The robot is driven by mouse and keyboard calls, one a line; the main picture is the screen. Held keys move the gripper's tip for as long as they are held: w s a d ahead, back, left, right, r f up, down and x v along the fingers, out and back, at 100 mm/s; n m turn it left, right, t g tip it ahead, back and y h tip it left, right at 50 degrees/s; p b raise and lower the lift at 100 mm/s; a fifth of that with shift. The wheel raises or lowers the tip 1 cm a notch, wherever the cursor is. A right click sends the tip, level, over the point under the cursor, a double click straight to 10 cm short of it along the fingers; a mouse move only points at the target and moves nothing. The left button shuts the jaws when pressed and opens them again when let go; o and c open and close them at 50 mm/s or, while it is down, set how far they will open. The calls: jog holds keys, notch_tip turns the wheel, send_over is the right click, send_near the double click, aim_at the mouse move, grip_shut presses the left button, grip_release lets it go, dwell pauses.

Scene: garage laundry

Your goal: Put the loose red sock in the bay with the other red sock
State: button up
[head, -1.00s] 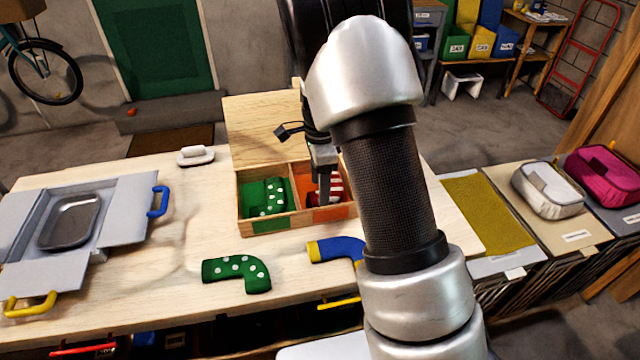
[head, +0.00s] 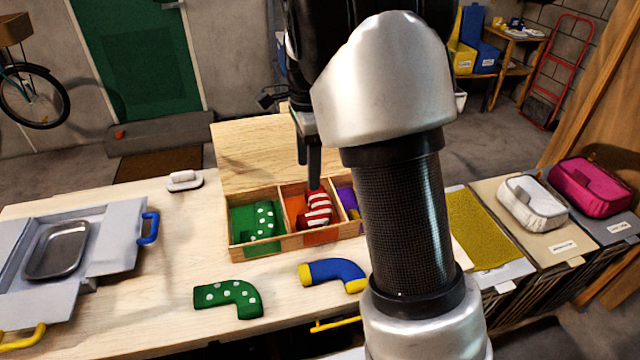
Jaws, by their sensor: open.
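A wooden divided box (head: 290,245) stands on the table. Its orange-red middle bay holds red-and-white striped sock material (head: 318,207); I cannot tell whether this is one sock or two lying together. No red sock shows elsewhere on the table. My gripper (head: 311,185) is open, pointing down just above the middle bay. One dark finger shows clearly; the rest is hidden behind my arm. The fingertip looks close to the striped material, but I cannot tell whether they touch.
The left bay holds a green dotted sock (head: 264,220); the purple right bay (head: 346,198) is partly hidden by my arm. A green dotted sock (head: 228,296) and a blue-yellow sock (head: 335,272) lie in front. A metal tray (head: 58,250) is at left.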

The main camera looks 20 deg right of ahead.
jog(key=s+r+n+t, duration=0.2)
jog(key=s+r+n, duration=0.3)
jog(key=s+n, duration=0.3)
jog(key=s+r+n+t, duration=0.3)
jog(key=s+r+n, duration=0.3)
jog(key=s, duration=1.1)
jog(key=n, duration=0.3)
jog(key=shift+s+r+n, duration=0.15)
jog(key=shift+s+n, duration=0.15)
